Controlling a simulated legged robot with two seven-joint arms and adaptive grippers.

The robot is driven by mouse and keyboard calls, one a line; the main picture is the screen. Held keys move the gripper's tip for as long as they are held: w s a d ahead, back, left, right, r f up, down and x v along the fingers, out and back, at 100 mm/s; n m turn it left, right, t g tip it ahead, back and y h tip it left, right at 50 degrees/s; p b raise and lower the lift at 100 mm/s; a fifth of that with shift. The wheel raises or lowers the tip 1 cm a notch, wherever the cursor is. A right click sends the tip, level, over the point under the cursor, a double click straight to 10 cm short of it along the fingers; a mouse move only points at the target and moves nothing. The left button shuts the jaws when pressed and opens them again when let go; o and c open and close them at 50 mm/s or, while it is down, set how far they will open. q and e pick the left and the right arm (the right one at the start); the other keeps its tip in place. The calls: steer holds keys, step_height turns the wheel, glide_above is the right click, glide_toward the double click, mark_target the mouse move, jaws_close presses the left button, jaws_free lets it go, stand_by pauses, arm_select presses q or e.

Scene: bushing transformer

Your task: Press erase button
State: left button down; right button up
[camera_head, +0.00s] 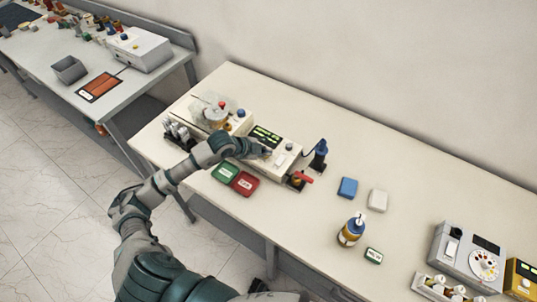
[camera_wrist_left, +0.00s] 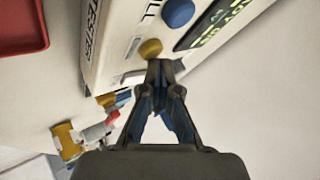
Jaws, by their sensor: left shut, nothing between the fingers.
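A white machine (camera_head: 287,160) with a dark green-lit display (camera_head: 264,136) stands on the long table. My left gripper (camera_head: 268,152) is at its front panel, just below the display. In the left wrist view the gripper's fingertips (camera_wrist_left: 161,68) are together, with nothing between them. They are right beside a round yellow button (camera_wrist_left: 150,48), and I cannot tell whether they touch it. A round blue button (camera_wrist_left: 178,12) is further up the panel, beside the lit display (camera_wrist_left: 216,22). Which button is erase cannot be read. My right gripper is not in view.
A green tray (camera_head: 225,172) and a red tray (camera_head: 245,184) lie in front of the machine. A red-handled part (camera_head: 300,177) and a dark blue stand (camera_head: 319,155) are at its right end. A bottle (camera_head: 351,230) stands further right. The table's middle is mostly clear.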

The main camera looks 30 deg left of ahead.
arm_select(q)
steer(key=shift+a+r+p, duration=0.55)
steer(key=shift+a+r, duration=0.05)
steer(key=shift+a, duration=0.7)
steer(key=shift+d+r, duration=0.15)
steer(key=shift+d, duration=0.45)
steer(key=shift+d+r, duration=0.2)
steer(key=shift+r, duration=0.1)
steer(key=r+p, duration=0.2)
steer(key=a+r+p, duration=0.1)
steer(key=r, duration=0.1)
steer(key=shift+p, duration=0.4)
steer(key=shift+a+r, duration=0.1)
steer(key=shift+r, duration=0.05)
steer(key=shift+a, duration=0.1)
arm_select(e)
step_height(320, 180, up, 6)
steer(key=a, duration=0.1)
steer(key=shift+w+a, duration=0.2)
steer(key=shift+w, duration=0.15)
